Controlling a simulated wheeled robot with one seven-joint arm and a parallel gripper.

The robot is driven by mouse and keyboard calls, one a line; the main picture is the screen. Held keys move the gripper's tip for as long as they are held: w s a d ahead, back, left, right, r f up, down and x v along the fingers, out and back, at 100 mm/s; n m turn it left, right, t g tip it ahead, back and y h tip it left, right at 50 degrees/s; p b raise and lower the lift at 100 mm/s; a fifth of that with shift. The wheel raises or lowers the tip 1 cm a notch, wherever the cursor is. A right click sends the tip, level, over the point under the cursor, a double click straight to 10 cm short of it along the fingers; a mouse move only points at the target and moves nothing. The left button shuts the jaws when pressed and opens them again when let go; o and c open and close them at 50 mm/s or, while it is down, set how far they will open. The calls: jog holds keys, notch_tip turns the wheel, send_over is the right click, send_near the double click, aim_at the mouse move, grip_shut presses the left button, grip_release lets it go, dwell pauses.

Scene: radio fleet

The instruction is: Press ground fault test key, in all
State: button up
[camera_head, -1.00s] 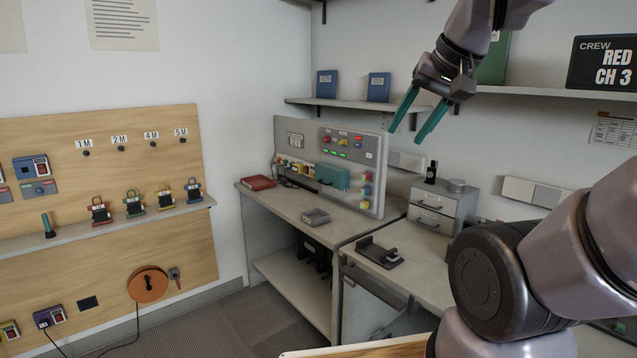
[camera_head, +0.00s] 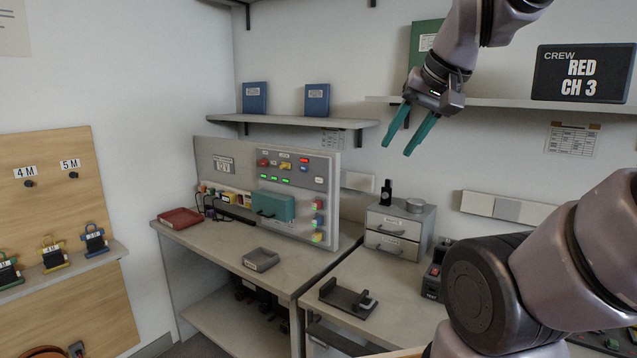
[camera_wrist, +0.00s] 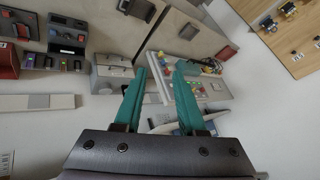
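A grey control panel (camera_head: 292,166) stands upright on the back of the left workbench, with red, yellow and green keys in rows on its upper part, a white key at right and a teal box (camera_head: 273,205) below. The key labels are too small to read, so I cannot tell which is the ground fault test key. My gripper (camera_head: 395,143) is open and empty, raised in the air right of the panel and apart from it. In the wrist view my teal fingers (camera_wrist: 158,95) are spread, with the panel (camera_wrist: 200,72) partly hidden behind them.
A shelf (camera_head: 300,121) with two blue binders hangs above the panel. A grey drawer unit (camera_head: 397,232) and a black stand (camera_head: 347,299) are on the right bench.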

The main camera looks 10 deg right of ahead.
grip_shut()
dwell(1.5)
